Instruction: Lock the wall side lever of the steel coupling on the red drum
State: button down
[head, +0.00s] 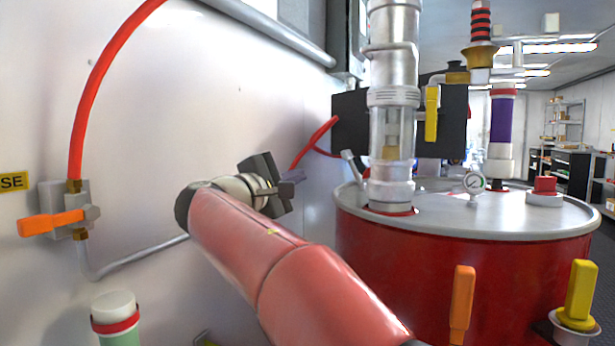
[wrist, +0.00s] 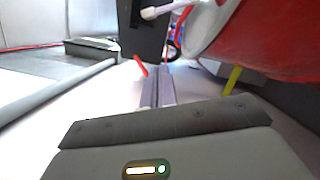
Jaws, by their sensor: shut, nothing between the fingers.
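The red drum (head: 450,255) stands at the right with a grey lid (head: 500,208). A steel and clear column (head: 391,130) rises from the lid; I take its lower part as the coupling. A short grey lever (head: 352,166) sticks up and out on its wall side. My gripper (head: 292,177) is shut and empty, left of the drum near the wall, apart from the grey lever. In the wrist view its fingers (wrist: 160,87) are together, with a pale rod (wrist: 168,9) and the drum (wrist: 268,35) beyond.
A white wall (head: 230,80) runs along the left, with an orange-handled valve (head: 55,222) and red hose (head: 95,90). A black box (head: 350,120) is behind the column.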

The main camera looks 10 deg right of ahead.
jog(key=shift+v, duration=1)
